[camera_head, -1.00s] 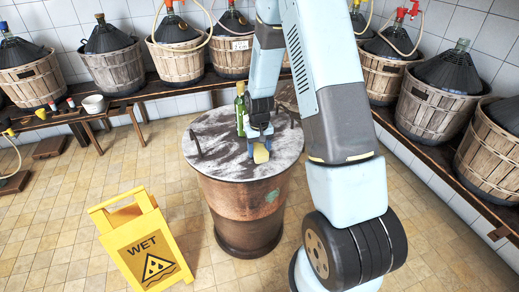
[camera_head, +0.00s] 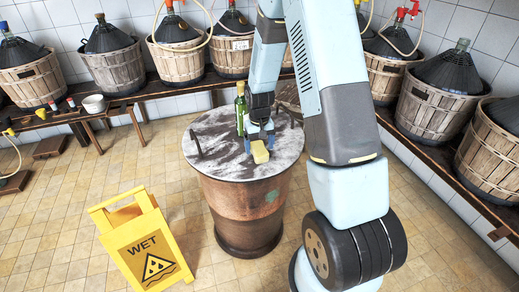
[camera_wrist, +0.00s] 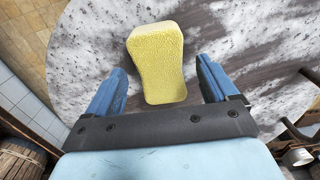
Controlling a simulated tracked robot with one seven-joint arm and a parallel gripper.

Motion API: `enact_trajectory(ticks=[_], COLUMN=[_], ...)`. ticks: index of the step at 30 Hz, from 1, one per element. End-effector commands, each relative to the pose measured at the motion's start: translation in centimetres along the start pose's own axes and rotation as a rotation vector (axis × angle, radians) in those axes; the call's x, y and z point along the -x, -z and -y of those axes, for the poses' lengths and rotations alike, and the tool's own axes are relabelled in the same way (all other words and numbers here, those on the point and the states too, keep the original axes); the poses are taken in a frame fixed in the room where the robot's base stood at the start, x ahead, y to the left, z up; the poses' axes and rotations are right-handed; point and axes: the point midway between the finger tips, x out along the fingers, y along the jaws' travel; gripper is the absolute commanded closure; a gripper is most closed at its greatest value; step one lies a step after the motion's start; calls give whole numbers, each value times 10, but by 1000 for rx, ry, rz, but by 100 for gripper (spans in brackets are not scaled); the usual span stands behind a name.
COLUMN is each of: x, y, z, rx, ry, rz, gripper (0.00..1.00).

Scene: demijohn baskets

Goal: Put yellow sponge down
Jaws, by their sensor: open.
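The yellow sponge (camera_head: 260,152) lies on the barrel's round grey-and-white top (camera_head: 215,157), near its middle. In the wrist view the sponge (camera_wrist: 158,62) lies ahead of and partly between the two blue fingers. My gripper (camera_wrist: 160,85) is open, with a gap between each finger and the sponge. In the head view my gripper (camera_head: 260,136) is low over the top, just behind the sponge.
A green bottle (camera_head: 240,108) stands on the top just left of my gripper. Dark handles (camera_head: 195,143) stick up at the top's edge. A yellow wet-floor sign (camera_head: 147,245) stands on the floor at left. Demijohn baskets (camera_head: 115,68) line the wall benches.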

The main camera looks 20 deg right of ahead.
Motion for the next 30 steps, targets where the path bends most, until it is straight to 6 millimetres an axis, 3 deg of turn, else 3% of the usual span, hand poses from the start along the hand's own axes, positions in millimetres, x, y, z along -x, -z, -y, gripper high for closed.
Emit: enact_trajectory(ticks=[12,25,30], x=[73,115,159], y=[0,-4,-21], z=[0,0,0], rx=[-1,0,0], ry=[0,-1,-3], rz=[-4,-16,-66], gripper=[13,13,13])
